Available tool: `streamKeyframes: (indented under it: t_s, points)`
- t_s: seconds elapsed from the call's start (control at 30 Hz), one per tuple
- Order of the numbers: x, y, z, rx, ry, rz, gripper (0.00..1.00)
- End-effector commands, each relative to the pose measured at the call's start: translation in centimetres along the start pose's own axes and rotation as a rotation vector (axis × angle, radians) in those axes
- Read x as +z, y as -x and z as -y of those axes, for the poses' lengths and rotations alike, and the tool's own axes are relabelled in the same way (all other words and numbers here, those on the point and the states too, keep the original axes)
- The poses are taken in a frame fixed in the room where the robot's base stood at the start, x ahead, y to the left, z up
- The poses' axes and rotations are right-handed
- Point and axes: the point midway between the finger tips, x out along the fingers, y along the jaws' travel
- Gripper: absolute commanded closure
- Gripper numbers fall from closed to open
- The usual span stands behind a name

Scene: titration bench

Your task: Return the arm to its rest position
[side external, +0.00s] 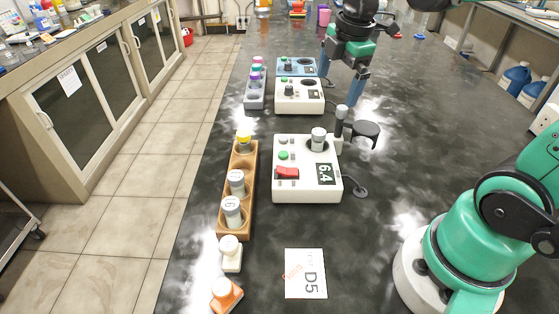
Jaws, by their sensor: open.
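My gripper (340,78) hangs over the far part of the dark bench, with its blue fingers spread apart and nothing visible between them. It is above and to the right of the rear white device (312,103) and the blue device (297,67). From this angle I cannot tell its exact height above the bench. My green arm base stands at the lower right, and much of the arm between base and gripper is out of frame.
A white device (308,190) with a display and a black round part (366,130) stands mid-bench. A card (305,260) lies in front.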

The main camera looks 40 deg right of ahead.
Motion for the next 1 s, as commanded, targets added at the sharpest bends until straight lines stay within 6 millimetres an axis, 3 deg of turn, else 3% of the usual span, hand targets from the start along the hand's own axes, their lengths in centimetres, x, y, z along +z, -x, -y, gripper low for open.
streamKeyframes:
  t_s: [0.2,0.43,0.6,1.0]
  points:
    - [-3.8,-0.7,3.0,0.183,-0.608,-0.121,0.00]
    - [-6.1,-1.8,5.2,0.243,-1.103,-0.327,0.00]
    - [-6.8,-2.1,5.7,0.239,-1.254,-0.402,0.00]
    - [-6.8,-2.1,5.7,0.237,-1.272,-0.409,0.00]
